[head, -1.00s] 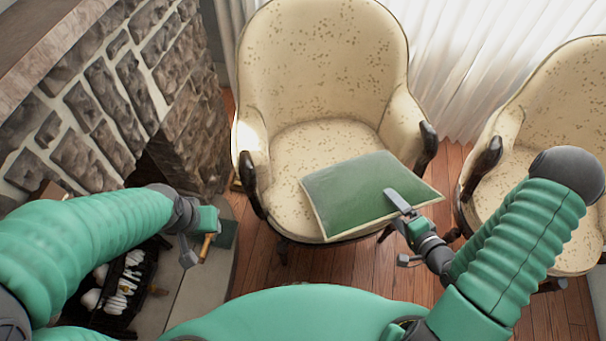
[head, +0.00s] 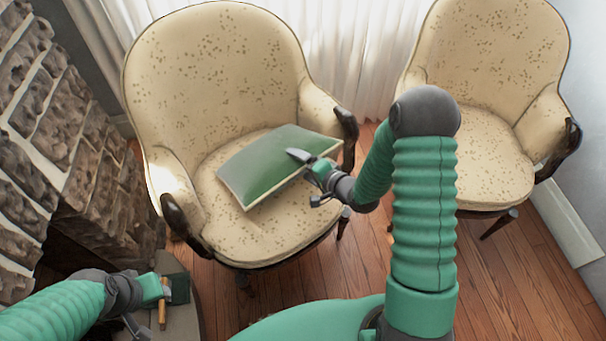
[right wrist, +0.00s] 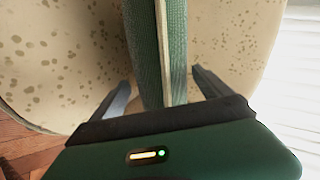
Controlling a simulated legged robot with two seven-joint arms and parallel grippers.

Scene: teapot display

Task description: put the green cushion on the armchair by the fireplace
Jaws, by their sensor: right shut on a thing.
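The green cushion (head: 262,163) has a pale edge and is over the seat of the cream, brown-spotted armchair (head: 215,75) beside the stone fireplace. It lies tilted; I cannot tell whether its underside touches the seat. My right gripper (head: 308,160) is shut on the cushion's right edge. In the right wrist view the cushion (right wrist: 148,45) stands edge-on between the two fingers (right wrist: 163,88), with spotted upholstery behind it. My left gripper (head: 165,290) is low at the left, away from the cushion, near a small brown stick; its jaws are unclear.
The stone fireplace (head: 75,150) stands close at the left. A second matching armchair (head: 490,70) stands at the right. White curtains (head: 350,50) hang behind. Wooden floor (head: 520,270) is free at the lower right.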

